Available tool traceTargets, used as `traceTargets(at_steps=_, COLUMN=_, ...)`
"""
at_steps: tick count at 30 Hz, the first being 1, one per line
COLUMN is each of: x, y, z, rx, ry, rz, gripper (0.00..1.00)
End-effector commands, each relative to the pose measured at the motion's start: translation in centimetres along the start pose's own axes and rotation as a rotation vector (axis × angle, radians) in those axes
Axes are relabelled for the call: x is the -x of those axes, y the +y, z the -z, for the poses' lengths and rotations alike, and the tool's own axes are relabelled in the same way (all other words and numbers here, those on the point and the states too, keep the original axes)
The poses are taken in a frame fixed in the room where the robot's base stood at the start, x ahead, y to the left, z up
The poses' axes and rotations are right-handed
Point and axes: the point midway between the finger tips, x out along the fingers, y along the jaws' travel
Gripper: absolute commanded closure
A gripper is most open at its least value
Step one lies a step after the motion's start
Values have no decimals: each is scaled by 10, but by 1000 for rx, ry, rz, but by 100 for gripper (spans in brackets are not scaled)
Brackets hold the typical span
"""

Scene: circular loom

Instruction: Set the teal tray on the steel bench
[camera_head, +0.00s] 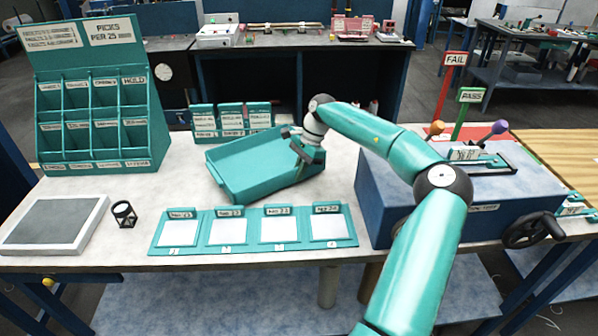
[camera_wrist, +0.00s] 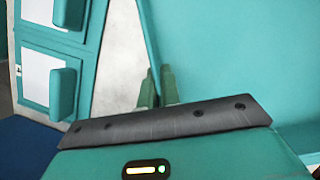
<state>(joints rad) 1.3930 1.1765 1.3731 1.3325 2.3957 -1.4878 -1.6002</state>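The teal tray (camera_head: 250,165) is a shallow open box, empty inside, at the middle of the pale-topped bench (camera_head: 185,188) in the head view. It lies at an angle, and I cannot tell whether it touches the top. My gripper (camera_head: 302,150) is at its right end. In the wrist view, my two fingertips (camera_wrist: 160,88) are close together on either side of the thin edge of the tray (camera_wrist: 225,60), and the gripper looks shut on that wall. The finger contact is partly hidden by the gripper body. I cannot tell which bench is steel.
A teal pigeonhole rack (camera_head: 100,120) stands left, teal card holders (camera_head: 232,122) behind the tray. A teal frame with white cards (camera_head: 255,230) lies in front. A blue box (camera_head: 400,210) stands right. Another bench (camera_head: 270,40) at the back carries devices.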

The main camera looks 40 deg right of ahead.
Motion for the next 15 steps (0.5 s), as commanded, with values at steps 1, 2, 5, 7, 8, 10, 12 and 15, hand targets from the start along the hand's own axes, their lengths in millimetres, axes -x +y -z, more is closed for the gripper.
traceTargets(at_steps=1, x=0, y=0, z=0, rx=0, ry=0, rz=1, gripper=100)
traceTargets(at_steps=2, x=-1, y=0, z=0, rx=0, ry=0, rz=1, gripper=100)
traceTargets(at_steps=5, x=-2, y=0, z=1, rx=0, ry=0, rz=1, gripper=90)
traceTargets(at_steps=7, x=-2, y=0, z=1, rx=0, ry=0, rz=1, gripper=76)
traceTargets(at_steps=8, x=-2, y=0, z=1, rx=0, ry=0, rz=1, gripper=70)
traceTargets(at_steps=10, x=-2, y=0, z=1, rx=0, ry=0, rz=0, gripper=70)
traceTargets(at_steps=12, x=-2, y=0, z=1, rx=0, ry=0, rz=0, gripper=70)
traceTargets(at_steps=15, x=-2, y=0, z=1, rx=-1, ry=0, rz=-1, gripper=70)
